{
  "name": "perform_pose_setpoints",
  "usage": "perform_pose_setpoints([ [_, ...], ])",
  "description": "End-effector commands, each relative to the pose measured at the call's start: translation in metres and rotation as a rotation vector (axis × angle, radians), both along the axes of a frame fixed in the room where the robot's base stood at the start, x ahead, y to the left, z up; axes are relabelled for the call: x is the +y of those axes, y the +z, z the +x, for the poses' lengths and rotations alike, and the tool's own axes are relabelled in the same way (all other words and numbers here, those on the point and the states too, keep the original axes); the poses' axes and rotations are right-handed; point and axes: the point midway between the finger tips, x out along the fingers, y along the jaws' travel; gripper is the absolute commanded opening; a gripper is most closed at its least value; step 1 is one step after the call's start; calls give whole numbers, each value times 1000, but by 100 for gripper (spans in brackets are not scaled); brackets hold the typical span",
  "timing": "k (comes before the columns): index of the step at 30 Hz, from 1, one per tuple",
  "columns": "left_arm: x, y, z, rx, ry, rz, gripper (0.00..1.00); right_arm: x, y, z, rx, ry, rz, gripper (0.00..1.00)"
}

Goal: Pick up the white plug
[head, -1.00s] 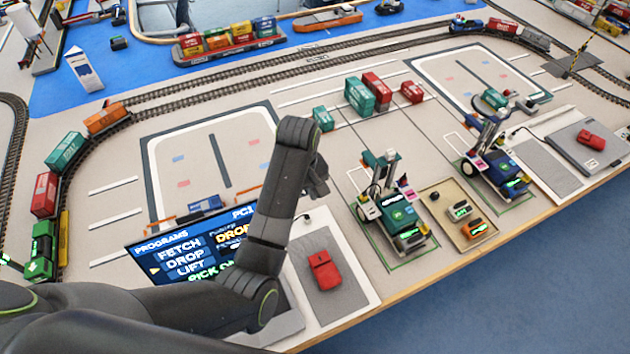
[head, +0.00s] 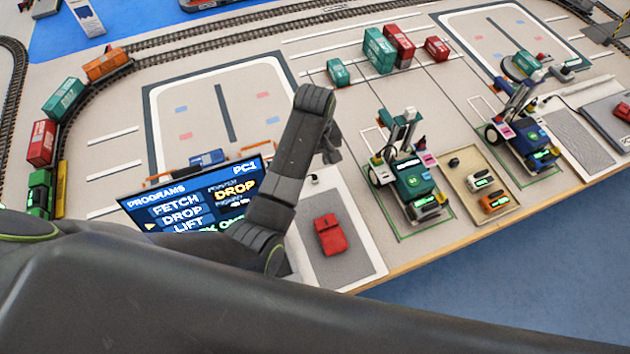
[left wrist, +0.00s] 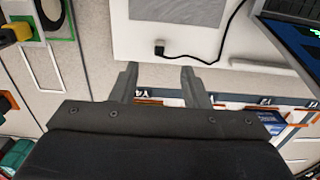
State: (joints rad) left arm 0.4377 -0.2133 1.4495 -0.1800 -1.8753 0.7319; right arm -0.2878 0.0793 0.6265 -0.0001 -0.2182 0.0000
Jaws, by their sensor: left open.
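My left gripper (head: 331,150) is raised above the table near the top of the grey mat (head: 342,241). In the left wrist view its two fingers (left wrist: 159,68) are apart with nothing between them. Just beyond the tips, a small dark plug-like end (left wrist: 160,48) of a black cable lies on the white border of a grey pad. It also shows in the head view as a small dark spot (head: 314,179) beside the gripper. I cannot make out a clearly white plug. My right gripper is not in view.
A red toy car (head: 330,235) sits on the grey mat. The PC1 screen (head: 195,200) stands to its left. A green crane vehicle (head: 412,178) and a tray (head: 466,206) with small devices are to the right. The table's front edge is below.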

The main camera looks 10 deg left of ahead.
Motion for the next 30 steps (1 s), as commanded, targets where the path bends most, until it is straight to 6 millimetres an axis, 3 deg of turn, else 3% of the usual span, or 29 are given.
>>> perform_pose_setpoints([
  [3, 0, -17, 0, 3, 0, 1, 42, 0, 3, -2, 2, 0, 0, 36],
  [12, 0, -37, 0, 1, -1, 0, 42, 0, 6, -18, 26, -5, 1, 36],
  [21, 0, -73, 1, 2, 0, 1, 42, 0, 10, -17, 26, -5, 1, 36],
  [30, 0, -79, 1, -1, 1, 1, 42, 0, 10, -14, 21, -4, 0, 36],
])
